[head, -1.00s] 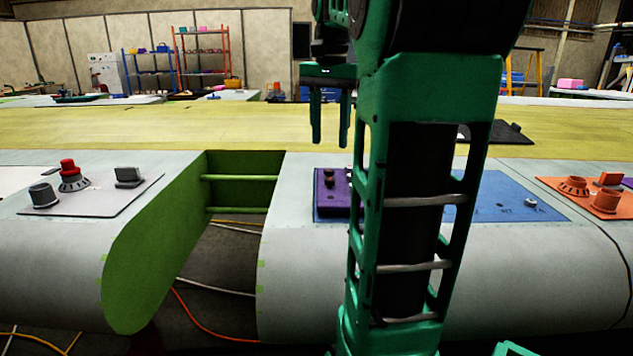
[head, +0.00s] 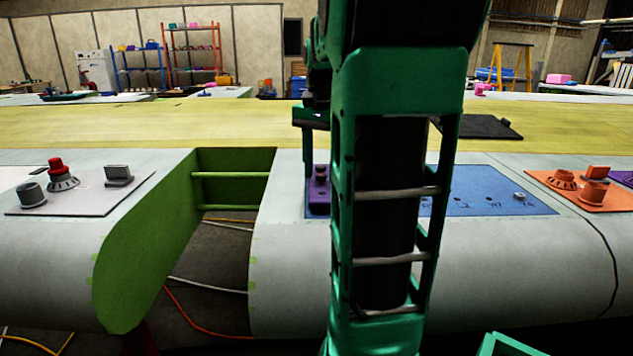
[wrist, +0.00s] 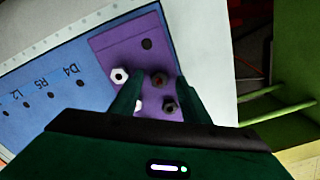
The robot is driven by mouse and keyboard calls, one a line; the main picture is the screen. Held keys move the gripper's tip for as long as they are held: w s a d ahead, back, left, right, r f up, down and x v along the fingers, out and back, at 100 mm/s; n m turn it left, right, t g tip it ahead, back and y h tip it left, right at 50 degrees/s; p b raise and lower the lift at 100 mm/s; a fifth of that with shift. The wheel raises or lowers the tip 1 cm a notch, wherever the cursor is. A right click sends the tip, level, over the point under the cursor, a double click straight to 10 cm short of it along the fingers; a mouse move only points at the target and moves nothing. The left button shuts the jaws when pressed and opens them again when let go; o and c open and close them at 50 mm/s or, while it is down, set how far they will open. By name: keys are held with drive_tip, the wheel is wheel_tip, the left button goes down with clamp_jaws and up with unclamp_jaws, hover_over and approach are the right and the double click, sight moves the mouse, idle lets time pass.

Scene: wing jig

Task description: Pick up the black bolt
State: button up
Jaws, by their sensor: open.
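In the wrist view a purple block (wrist: 110,50) holds several bolts. The dark, black-looking bolt (wrist: 170,104) stands on its lower right part, between my fingers and close to the right one. A brownish bolt (wrist: 159,79) is just above it, also between the fingertips. A silver hex bolt (wrist: 120,75) is left of the left finger, and another pale one (wrist: 138,104) is partly hidden by that finger. My gripper (wrist: 158,84) is open and empty, over the block. In the head view the block (head: 316,206) shows beside my arm, which hides much of it.
The blue plate (head: 465,200) with labelled holes lies right of the block. An orange panel (head: 570,188) is farther right. A grey panel (head: 100,195) with knobs stands left of the open green-walled gap (head: 225,245). A black flat sheet (head: 480,127) lies on the yellow surface behind.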

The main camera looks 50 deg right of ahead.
drive_tip(key=shift+f, duration=0.25)
clamp_jaws()
drive_tip(key=shift+r, duration=0.1)
